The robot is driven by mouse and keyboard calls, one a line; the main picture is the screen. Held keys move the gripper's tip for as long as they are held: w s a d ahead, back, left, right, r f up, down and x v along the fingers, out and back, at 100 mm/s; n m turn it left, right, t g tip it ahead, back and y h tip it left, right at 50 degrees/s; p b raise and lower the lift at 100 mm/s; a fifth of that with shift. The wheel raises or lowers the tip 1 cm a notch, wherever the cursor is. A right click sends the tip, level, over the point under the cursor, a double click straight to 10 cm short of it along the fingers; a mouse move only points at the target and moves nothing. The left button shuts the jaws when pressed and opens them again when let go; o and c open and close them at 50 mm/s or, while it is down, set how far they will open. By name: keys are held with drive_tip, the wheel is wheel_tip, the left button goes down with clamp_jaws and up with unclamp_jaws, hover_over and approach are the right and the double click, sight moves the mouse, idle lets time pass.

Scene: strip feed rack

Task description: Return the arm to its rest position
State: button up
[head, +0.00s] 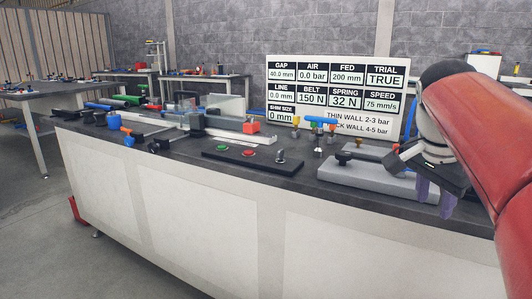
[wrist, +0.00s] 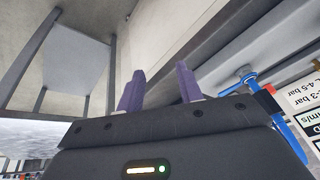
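My gripper (head: 434,197) is at the right of the head view, at the end of my red arm. Its purple fingers point down near the front edge of the workbench, by a grey plate (head: 372,178). In the wrist view my gripper (wrist: 158,88) shows two purple fingers spread apart with nothing between them.
The dark-topped workbench (head: 305,180) carries a control panel (head: 253,157) with green and red buttons, a strip feed device (head: 222,135) and a display board (head: 337,95). Other tables (head: 75,88) stand behind. Open floor (head: 45,240) lies at the front left.

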drive_tip(key=s+a+f+n+t+y, duration=0.1)
drive_tip(key=s+a+f+n, duration=0.5)
drive_tip(key=a+f+n, duration=0.1)
drive_tip(key=s+a+f+n+t+y, duration=0.2)
drive_tip(key=s+a+f+n, duration=0.4)
drive_tip(key=a+f, duration=0.3)
wheel_tip(320, 180, down, 3)
drive_tip(key=shift+s+f+n, duration=0.1)
drive_tip(key=shift+s+n, duration=0.1)
drive_tip(key=shift+n, duration=0.4)
